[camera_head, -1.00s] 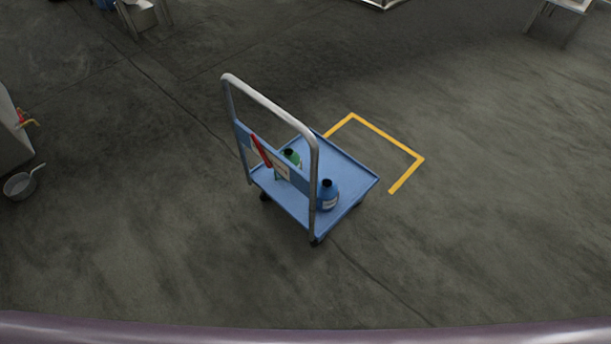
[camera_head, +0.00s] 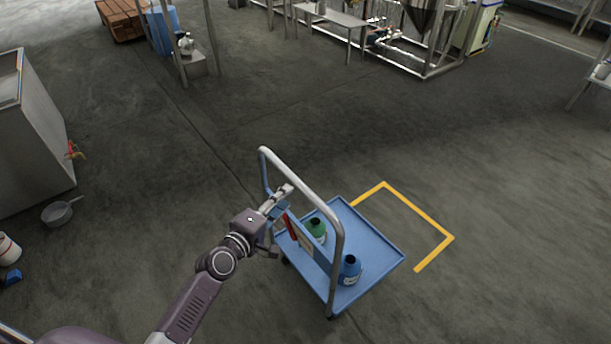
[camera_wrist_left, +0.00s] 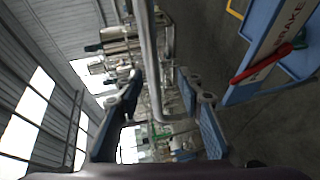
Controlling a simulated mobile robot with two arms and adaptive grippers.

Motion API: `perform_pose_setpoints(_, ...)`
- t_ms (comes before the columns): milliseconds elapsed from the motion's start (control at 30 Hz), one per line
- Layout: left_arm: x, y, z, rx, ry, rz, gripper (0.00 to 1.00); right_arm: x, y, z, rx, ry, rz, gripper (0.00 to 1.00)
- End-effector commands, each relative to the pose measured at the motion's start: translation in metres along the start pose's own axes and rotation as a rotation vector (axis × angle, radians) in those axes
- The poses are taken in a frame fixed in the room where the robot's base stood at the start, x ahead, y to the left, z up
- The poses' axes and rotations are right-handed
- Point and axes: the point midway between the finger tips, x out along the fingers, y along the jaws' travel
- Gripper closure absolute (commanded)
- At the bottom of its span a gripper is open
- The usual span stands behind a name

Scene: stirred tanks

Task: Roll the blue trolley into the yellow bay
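The blue trolley (camera_head: 375,255) stands just left of the yellow bay (camera_head: 418,210), a taped outline on the floor, open toward the trolley. Its grey push handle (camera_head: 305,185) rises on the near left side. A red brake lever (camera_head: 291,227) sits on the handle's blue panel and also shows in the left wrist view (camera_wrist_left: 262,66). My left gripper (camera_head: 284,193) is at the handle. In the left wrist view the fingers (camera_wrist_left: 160,110) are spread, with the handle bar (camera_wrist_left: 150,65) reaching between them; contact is unclear. My right gripper is out of view.
A green bottle (camera_head: 317,230) and a blue bottle (camera_head: 349,270) stand on the trolley. A pan (camera_head: 60,213) lies on the floor at left beside a grey tank (camera_head: 30,130). Floor around the bay is clear. Tables and steel frames stand at the back.

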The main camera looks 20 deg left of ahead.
Motion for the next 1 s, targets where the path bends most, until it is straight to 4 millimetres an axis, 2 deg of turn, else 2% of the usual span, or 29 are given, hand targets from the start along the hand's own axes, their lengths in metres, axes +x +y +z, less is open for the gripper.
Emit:
perform_pose_setpoints(33,0.001,0.009,-0.001,-0.013,-0.001,0.014,0.66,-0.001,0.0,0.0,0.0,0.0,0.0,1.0)
perform_pose_setpoints(100,0.005,0.013,-0.001,-0.022,-0.002,0.023,0.66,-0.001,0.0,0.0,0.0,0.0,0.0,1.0)
perform_pose_setpoints(600,0.071,0.012,-0.001,-0.02,-0.002,0.02,0.66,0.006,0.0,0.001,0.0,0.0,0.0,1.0)
perform_pose_setpoints(1000,0.078,0.013,-0.001,-0.018,-0.001,0.019,0.66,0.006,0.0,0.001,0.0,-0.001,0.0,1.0)
